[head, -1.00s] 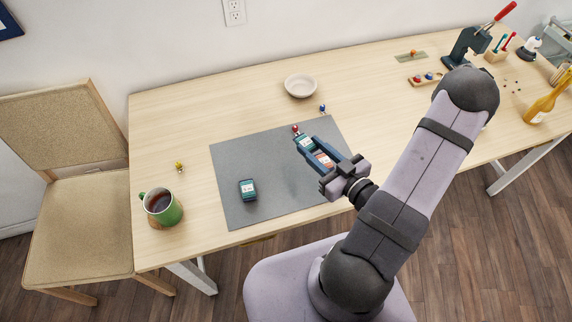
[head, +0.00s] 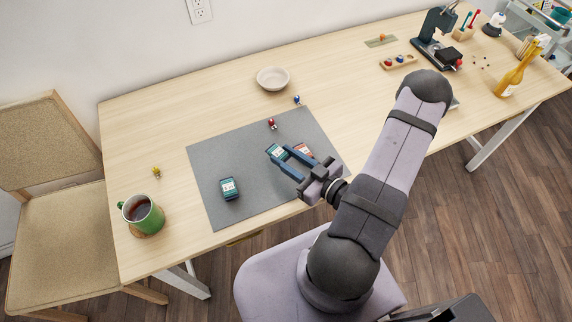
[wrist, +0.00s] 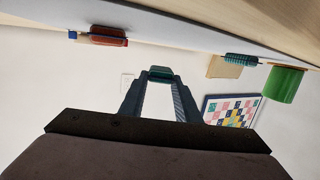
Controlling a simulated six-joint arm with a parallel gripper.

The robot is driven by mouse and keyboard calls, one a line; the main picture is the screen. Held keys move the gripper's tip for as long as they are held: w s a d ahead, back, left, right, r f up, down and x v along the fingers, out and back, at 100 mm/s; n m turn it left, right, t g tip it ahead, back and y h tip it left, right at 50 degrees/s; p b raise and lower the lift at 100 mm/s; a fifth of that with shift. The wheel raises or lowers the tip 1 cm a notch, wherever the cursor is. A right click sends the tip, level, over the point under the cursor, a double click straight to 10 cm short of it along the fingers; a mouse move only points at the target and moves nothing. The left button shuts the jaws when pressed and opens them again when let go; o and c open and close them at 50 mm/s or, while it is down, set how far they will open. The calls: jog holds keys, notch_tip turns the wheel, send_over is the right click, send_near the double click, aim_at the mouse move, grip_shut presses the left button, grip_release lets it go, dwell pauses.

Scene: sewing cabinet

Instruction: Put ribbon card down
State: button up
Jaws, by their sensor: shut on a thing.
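My gripper (head: 281,160) is shut on a teal ribbon card (head: 276,151) with a pale label, held at its fingertips over the grey mat (head: 250,135). In the wrist view the teal card is between the fingertips (wrist: 160,76). I cannot tell whether it touches the mat. A red-orange card (head: 303,150) is on the mat just behind the fingers, partly hidden by them; it also shows in the wrist view (wrist: 108,36). Another dark teal card (head: 229,188) is on the mat to the left.
A red figure-like piece (head: 272,124) stands on the mat behind the held card. A blue one (head: 297,99) and a pale bowl (head: 273,78) are farther back. A green mug (head: 143,213) stands at the left. The mat's left part is mostly clear.

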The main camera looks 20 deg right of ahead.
jog(key=shift+f, duration=2.05)
jog(key=shift+f, duration=0.1)
jog(key=shift+f, duration=0.15)
jog(key=o, duration=0.8)
jog(key=shift+r, duration=0.3)
jog(key=shift+s+d, duration=0.3)
jog(key=shift+s, duration=0.2)
jog(key=shift+o, duration=0.4)
jog(key=shift+b+v, duration=1.15)
jog(key=shift+v, duration=4.3)
